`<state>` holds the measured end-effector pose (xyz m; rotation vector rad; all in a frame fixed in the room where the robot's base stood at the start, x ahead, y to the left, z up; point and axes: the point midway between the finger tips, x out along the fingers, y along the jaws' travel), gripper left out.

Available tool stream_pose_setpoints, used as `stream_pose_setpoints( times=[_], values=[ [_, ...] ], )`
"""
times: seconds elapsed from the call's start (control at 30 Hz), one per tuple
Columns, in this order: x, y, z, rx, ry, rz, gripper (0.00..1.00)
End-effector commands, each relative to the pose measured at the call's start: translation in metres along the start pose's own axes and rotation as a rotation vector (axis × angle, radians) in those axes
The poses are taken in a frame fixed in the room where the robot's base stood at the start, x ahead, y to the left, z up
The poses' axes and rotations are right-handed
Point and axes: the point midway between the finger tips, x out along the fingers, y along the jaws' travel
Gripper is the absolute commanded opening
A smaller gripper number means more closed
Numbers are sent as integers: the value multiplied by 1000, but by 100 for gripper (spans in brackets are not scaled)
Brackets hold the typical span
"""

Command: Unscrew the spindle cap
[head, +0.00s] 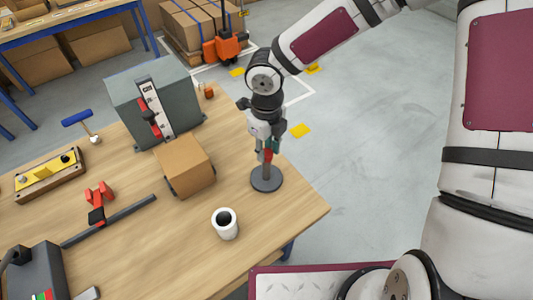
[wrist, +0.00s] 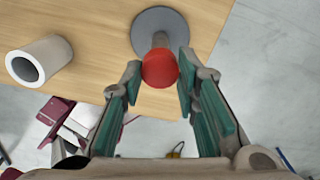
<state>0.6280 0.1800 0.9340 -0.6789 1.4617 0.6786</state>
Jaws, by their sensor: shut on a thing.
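The spindle stands upright near the table's right edge, with a round grey base (head: 266,181) and a grey post. Its red cap (head: 267,155) sits at the top of the post. In the wrist view the round red cap (wrist: 160,69) hides part of the post, and the base (wrist: 145,37) shows beyond it. My gripper (head: 268,146) points down over the spindle and is shut on the red cap. In the wrist view its green-padded fingers (wrist: 159,66) stand on either side of the cap.
A white cup (head: 225,224) stands in front of the spindle, also in the wrist view (wrist: 40,60). A cardboard box (head: 185,166) is to the left, before a grey housing (head: 125,100) with a red lever. The wooden table's right edge is close to the spindle.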

Motion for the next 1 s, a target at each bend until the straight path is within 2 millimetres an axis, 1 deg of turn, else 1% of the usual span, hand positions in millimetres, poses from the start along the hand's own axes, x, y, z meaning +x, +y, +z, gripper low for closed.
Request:
stream_pose_setpoints(
  times=[0.27, 0.33, 0.5, 0.6, 0.8, 1.0],
  values=[
    [2, 0, 0, -398, -1, 5, 1],
    [6, 2, 0, -427, 3, 15, 1],
    [4, 0, 0, -497, -4, 10, 1],
    [8, 3, 2, -539, 2, 17, 1],
    [6, 1, 1, -607, -5, 11, 0],
    [7, 4, 3, -667, -1, 15, 0]
  ],
)
